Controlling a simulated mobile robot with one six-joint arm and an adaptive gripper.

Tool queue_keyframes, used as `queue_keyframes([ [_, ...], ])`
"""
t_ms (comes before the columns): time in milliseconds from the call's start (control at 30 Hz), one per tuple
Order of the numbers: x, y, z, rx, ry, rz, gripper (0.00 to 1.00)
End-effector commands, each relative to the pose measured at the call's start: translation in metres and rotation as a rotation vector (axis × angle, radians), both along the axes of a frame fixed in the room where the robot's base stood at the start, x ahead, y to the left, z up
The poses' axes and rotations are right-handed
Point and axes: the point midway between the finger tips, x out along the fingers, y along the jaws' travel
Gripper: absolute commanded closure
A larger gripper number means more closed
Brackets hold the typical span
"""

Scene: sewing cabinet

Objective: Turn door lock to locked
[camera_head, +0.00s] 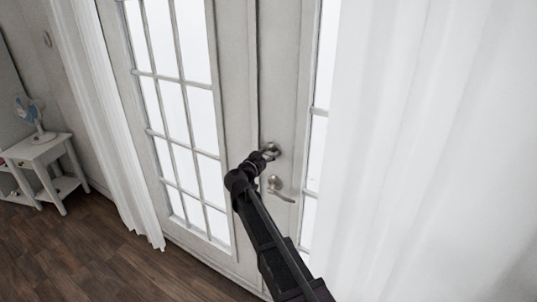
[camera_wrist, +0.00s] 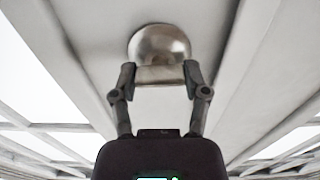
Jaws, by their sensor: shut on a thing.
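The door lock (camera_head: 272,150) is a round metal piece on the white door frame, above the lever handle (camera_head: 281,190). In the wrist view the lock (camera_wrist: 160,45) shows as a round silver knob with a flat lower part between the fingers. My gripper (camera_wrist: 160,75) is shut on the lock, one finger on each side. In the head view my gripper (camera_head: 264,157) reaches the lock from the lower left and covers part of it. Which way the lock is turned I cannot tell.
White double doors (camera_head: 238,130) with glass panes fill the middle. White curtains hang at the left (camera_head: 110,130) and right (camera_head: 420,150). A small white table (camera_head: 40,150) with a fan (camera_head: 30,112) stands at the far left. The wooden floor (camera_head: 110,255) is clear.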

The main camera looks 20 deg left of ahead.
Motion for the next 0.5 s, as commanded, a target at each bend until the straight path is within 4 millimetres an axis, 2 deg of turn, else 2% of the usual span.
queue_keyframes([
  [267, 0.0001, 0.0002, 0.0000, -0.094, 0.027, -0.001, 0.88],
  [500, 0.0002, 0.0009, -0.0001, -0.260, 0.073, -0.001, 0.88],
])
